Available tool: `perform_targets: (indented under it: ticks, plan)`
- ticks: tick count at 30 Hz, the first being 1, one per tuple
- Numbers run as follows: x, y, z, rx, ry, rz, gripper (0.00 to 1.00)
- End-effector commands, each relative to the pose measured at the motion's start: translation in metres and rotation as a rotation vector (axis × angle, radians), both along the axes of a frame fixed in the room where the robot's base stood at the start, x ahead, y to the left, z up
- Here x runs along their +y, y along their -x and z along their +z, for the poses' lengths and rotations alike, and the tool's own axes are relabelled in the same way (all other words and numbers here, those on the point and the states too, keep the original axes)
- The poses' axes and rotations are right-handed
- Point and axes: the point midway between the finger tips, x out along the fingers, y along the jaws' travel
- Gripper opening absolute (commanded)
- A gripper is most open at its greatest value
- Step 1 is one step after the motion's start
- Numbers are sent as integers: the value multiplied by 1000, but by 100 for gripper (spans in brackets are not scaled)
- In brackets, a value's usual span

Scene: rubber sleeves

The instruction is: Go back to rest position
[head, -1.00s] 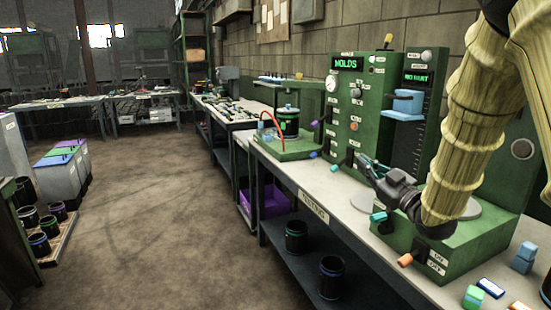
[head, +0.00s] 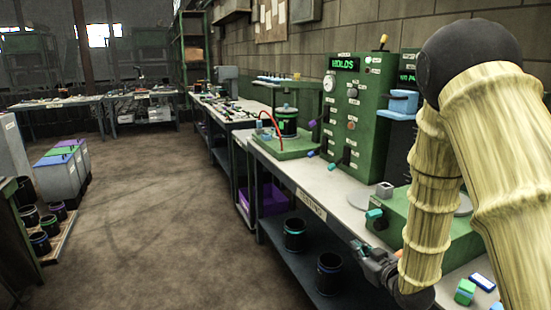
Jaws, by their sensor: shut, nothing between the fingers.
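My gripper (head: 358,246) is in the lower right of the head view, at the end of my yellow-sleeved arm. It is shut and empty. It shows in front of the front edge of the testing bench (head: 342,217), over the dark lower shelf in the picture. Its dark fingers point up and to the left. The arm hides much of the green test machine's base (head: 395,218) and part of the bench's right end.
A green panel with a lit display (head: 350,110) stands at the back of the bench. A small grey block (head: 384,189) sits near the machine base. Dark cans (head: 328,270) stand on the lower shelf. The floor (head: 160,210) to the left is open.

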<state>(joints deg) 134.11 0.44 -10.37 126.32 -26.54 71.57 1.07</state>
Motion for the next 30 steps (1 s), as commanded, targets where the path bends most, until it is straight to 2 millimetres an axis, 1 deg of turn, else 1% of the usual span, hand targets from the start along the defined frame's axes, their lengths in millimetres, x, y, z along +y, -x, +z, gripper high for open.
perform_targets:
  ticks: [1, 2, 3, 5, 6, 8, 9, 11, 12, 14, 15, 17, 18, 20, 21, 23, 24, 27, 30]
  plan:
    - [-1, 15, -33, 75, -3, -24, 0]
    - [-1, 24, -51, 117, -4, -39, 0]
    - [-1, 36, -74, 173, -5, -59, 0]
    - [-2, 57, -108, 256, -6, -89, 0]
    - [-2, 72, -129, 311, -6, -108, 0]
    - [-2, 97, -160, 396, -6, -136, 0]
    - [-2, 115, -180, 452, -5, -153, 0]
    - [-2, 142, -207, 537, -3, -181, 0]
    - [-1, 162, -225, 594, -1, -199, 0]
    - [0, 193, -249, 679, 3, -225, 0]
    - [0, 215, -264, 738, 6, -242, 0]
    - [2, 248, -285, 823, 9, -267, 0]
    - [3, 271, -297, 882, 13, -284, 0]
    - [4, 307, -313, 968, 19, -309, 0]
    - [6, 330, -322, 1025, 24, -324, 0]
    - [8, 363, -333, 1102, 30, -345, 0]
    - [9, 384, -338, 1150, 35, -358, 0]
    - [12, 424, -347, 1245, 44, -385, 0]
    - [15, 451, -350, 1307, 50, -401, 0]
